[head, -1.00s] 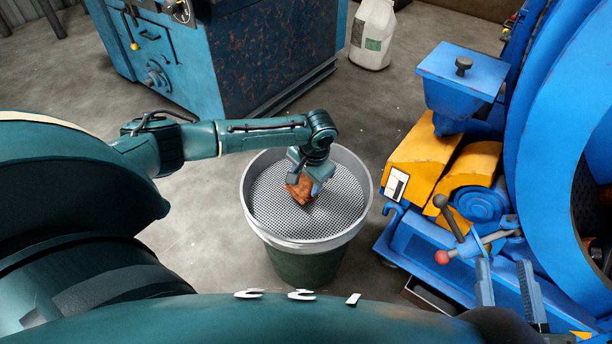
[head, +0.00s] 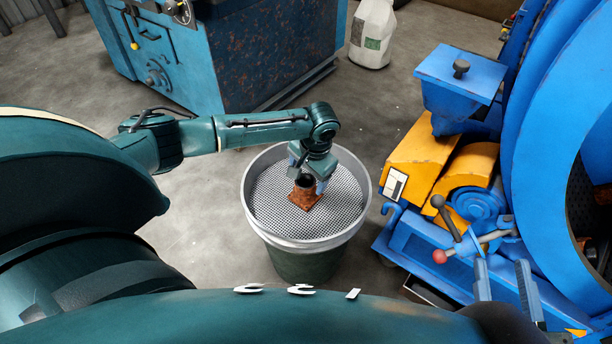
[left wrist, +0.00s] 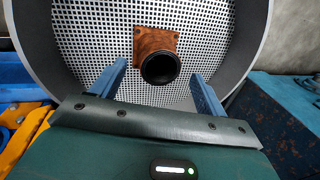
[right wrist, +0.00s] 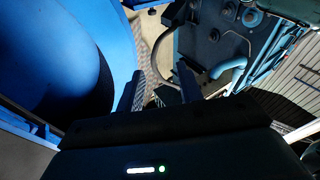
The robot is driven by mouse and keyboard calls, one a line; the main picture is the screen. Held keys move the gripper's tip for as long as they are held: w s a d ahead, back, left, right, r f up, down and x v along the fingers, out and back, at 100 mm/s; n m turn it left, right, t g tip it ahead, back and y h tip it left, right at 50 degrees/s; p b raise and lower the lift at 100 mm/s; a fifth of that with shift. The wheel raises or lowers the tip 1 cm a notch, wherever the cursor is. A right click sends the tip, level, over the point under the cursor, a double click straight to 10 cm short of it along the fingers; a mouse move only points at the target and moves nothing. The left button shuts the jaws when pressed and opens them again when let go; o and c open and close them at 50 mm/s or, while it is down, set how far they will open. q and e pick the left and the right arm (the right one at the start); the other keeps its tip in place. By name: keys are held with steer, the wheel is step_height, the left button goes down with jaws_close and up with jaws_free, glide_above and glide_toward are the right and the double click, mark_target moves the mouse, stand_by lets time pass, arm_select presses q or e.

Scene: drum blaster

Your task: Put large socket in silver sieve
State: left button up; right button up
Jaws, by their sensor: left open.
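The large socket (head: 306,195), a rusty brown piece with a square flange and a dark round opening, stands flange-down on the mesh of the silver sieve (head: 362,210). The sieve sits on top of a dark green bin. My left gripper (head: 308,180) is open just above and behind the socket. In the left wrist view the socket (left wrist: 157,55) lies beyond and between the two spread fingers (left wrist: 158,85), apart from them, with the sieve mesh around it. My right gripper (head: 505,285) is at the lower right beside the blue machine; its fingers are apart and empty in the right wrist view (right wrist: 158,85).
A large blue drum machine (head: 540,130) with yellow covers (head: 425,150) stands to the right. A blue cabinet (head: 230,55) stands at the back left and a white canister (head: 372,35) at the back.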

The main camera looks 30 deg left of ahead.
arm_select(q)
step_height(320, 180, up, 9)
steer(key=d+p, duration=0.2)
steer(key=p, duration=0.2)
steer(key=s+d+f+m+t+h, duration=0.2)
steer(key=s+d+t+h, duration=0.15)
steer(key=d, duration=0.65)
steer(key=s+d+f+m+t+h, duration=0.2)
steer(key=s+d+h, duration=0.2)
steer(key=d, duration=0.6)
steer(key=s+a+r+t+h, duration=0.1)
steer(key=s+r+t, duration=0.3)
steer(key=r, duration=0.4)
steer(key=s+a+r+t+h, duration=0.1)
steer(key=s+a+r+t, duration=0.1)
steer(key=s+r+t, duration=0.3)
step_height(320, 180, up, 3)
steer(key=shift+s+r+m+t, duration=0.15)
steer(key=shift+s+m+t, duration=0.15)
steer(key=shift+t, duration=0.65)
arm_select(e)
steer(key=shift+d+f+g+h, duration=0.3)
steer(key=shift+d+g+h, duration=0.3)
steer(key=shift+h, duration=0.3)
steer(key=shift+s+f, duration=0.1)
